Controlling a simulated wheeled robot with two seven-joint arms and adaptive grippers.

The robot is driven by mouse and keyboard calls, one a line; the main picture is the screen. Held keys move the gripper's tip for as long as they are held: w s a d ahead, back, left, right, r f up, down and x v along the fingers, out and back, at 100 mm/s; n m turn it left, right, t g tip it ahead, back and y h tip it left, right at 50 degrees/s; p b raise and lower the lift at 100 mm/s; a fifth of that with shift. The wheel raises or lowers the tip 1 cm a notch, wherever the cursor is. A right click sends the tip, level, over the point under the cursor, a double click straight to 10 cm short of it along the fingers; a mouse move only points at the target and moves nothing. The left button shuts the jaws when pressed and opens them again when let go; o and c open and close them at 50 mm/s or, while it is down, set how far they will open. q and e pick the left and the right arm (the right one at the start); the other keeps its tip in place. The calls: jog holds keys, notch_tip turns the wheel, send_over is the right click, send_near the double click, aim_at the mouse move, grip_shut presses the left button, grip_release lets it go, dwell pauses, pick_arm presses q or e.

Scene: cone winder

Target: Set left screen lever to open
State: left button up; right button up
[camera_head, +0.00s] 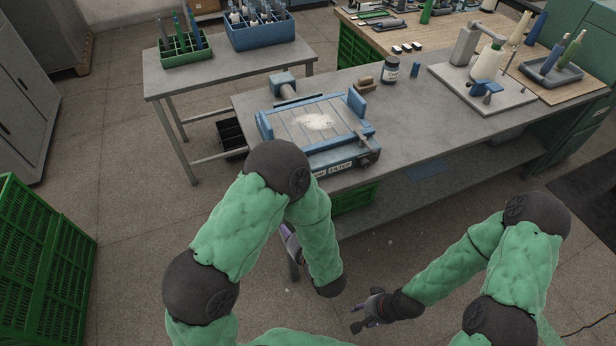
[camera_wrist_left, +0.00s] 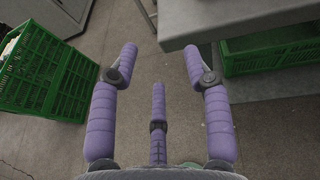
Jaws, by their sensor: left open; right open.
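A blue-framed screen unit (camera_head: 313,122) with a slatted top and a pale patch stands on the grey bench. A label on its front reads partly "FILTER". A grey and blue cylindrical part (camera_head: 284,86) sits at its back left, and a small dark knob-like part (camera_head: 368,152) at its front right. I cannot tell which part is the left screen lever; my arm covers the front left corner. My left gripper (camera_head: 290,243) is low in front of the bench, partly hidden by my forearm. In the left wrist view its purple fingers (camera_wrist_left: 160,62) are spread and empty. My right gripper (camera_head: 371,309) is low over the floor, empty.
The grey bench (camera_head: 420,120) also holds a dark jar (camera_head: 390,70) and a stand with a cone (camera_head: 487,64). A side table (camera_head: 215,75) holds green and blue crates. A green crate (camera_wrist_left: 40,72) stands on the floor left.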

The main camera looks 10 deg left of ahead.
pick_arm(q)
jog(key=w+d+r+m+t+h, duration=0.2)
jog(key=w+d+r+t, duration=0.2)
jog(key=d+r+t, duration=0.25)
jog(key=shift+g, duration=0.25)
jog(key=b+x, duration=0.1)
jog(key=x, duration=0.2)
jog(key=b+x, duration=0.1)
jog(key=x, duration=0.3)
jog(key=b+x, duration=0.1)
jog(key=x, duration=0.2)
jog(key=shift+w+d+r, duration=0.25)
jog(key=shift+w+r, duration=0.1)
jog(key=shift+r, duration=0.05)
grip_shut()
